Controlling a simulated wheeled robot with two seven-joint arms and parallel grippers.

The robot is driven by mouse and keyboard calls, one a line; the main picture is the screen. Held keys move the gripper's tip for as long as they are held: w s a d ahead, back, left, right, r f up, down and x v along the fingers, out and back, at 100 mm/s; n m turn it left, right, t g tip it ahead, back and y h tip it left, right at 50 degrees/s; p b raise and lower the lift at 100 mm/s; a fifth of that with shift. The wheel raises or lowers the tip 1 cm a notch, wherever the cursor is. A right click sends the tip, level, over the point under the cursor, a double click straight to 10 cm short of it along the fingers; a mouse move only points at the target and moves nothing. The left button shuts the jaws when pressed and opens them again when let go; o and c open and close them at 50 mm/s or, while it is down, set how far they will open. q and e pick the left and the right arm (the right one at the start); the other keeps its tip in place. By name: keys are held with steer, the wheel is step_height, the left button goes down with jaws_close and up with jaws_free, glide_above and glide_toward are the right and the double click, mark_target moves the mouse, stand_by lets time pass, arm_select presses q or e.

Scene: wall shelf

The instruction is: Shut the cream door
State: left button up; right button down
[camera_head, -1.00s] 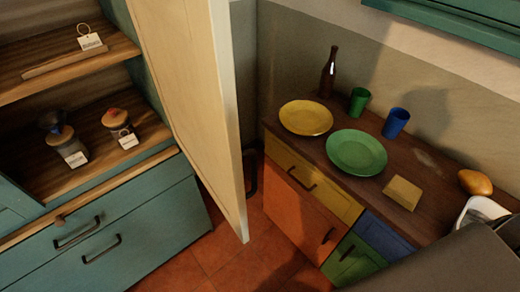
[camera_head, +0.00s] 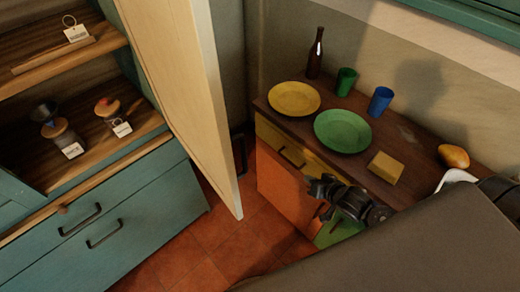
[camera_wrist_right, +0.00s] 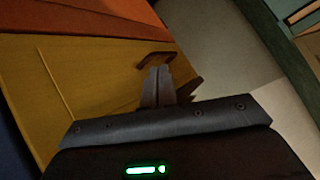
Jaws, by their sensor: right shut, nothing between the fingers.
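The cream door (camera_head: 182,75) stands open in the head view, hinged on the teal shelf cabinet (camera_head: 128,207) and jutting out towards me. Its free edge runs down to a low corner over the floor. My right gripper (camera_head: 318,188) is right of the door, in front of the orange cabinet front, apart from the door. In the right wrist view my right gripper (camera_wrist_right: 158,75) is shut and empty. A yellow drawer front (camera_wrist_right: 95,75) with a dark handle lies beyond its fingers. My left gripper is not in view.
A low counter (camera_head: 408,133) holds a yellow plate (camera_head: 294,98), a green plate (camera_head: 342,131), two cups, a bottle and a yellow block (camera_head: 385,167). Tagged jars stand on the open shelves. The tiled floor (camera_head: 235,250) between door and counter is clear.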

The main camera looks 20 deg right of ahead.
steer(key=w+a+r+m+t+y, duration=0.1)
steer(key=w+a+r+t+y, duration=0.15)
steer(key=r+y, duration=1.05)
steer(key=s+a+r+g+y, duration=0.1)
steer(key=s+a+r+g, duration=0.2)
steer(key=r, duration=0.5)
steer(key=s+a+r+g+y, duration=0.1)
steer(key=s+a+r+g, duration=0.2)
steer(key=r, duration=0.4)
steer(key=w+a+p, duration=0.1)
steer(key=a+p, duration=0.3)
steer(key=a, duration=0.7)
steer(key=shift+r+h+p, duration=0.15)
steer(key=shift+h+p, duration=0.15)
steer(key=shift+a+t, duration=0.1)
steer(key=shift+t, duration=0.15)
